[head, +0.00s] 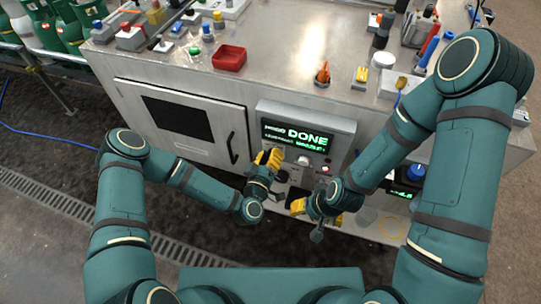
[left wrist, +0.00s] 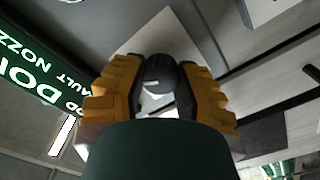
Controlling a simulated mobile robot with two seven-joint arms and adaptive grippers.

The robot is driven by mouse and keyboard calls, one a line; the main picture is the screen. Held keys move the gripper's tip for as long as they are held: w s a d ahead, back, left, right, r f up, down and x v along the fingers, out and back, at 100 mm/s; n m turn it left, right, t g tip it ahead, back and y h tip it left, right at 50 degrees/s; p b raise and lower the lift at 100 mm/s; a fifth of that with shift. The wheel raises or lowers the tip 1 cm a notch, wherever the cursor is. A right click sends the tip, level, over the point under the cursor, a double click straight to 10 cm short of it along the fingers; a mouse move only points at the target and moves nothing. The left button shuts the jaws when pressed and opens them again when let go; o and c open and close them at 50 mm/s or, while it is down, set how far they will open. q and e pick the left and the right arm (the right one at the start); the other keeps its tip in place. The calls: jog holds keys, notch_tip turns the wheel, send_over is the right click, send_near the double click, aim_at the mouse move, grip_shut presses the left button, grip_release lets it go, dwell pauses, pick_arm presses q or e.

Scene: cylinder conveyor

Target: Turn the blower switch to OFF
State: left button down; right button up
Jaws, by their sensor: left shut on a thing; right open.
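The blower switch appears as a dark round knob with a small white mark (left wrist: 158,74) in the left wrist view. My left gripper (left wrist: 160,88) has its yellow fingers closed on the knob from both sides. In the head view my left gripper (head: 268,160) is at the lower left of the control panel (head: 345,126), and its fingers hide the knob there. I cannot read the switch's label or position. My right gripper (head: 318,212) is open and empty, low in front of the machine, right of and below the left one.
The panel display (head: 297,138) reads DONE in green. A lit red button (head: 325,169) and a white knob (head: 303,160) sit below it. A dark-windowed cabinet door (head: 180,118) is to the left. The metal top above carries a red tray (head: 229,58) and several small parts.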

pick_arm(q)
jog(key=n, duration=0.3)
jog(key=shift+w+a+n, duration=0.1)
jog(key=shift+a+n, duration=0.05)
jog(key=shift+n, duration=0.25)
jog(key=n, duration=0.3)
jog(key=shift+n, duration=0.3)
jog(key=n, duration=0.4)
jog(key=shift+n, duration=0.3)
jog(key=shift+f+n, duration=0.1)
jog(key=shift+n, duration=1.7)
jog(key=c, duration=0.6)
grip_release()
jog(key=shift+c, duration=0.2)
jog(key=shift+f, duration=0.1)
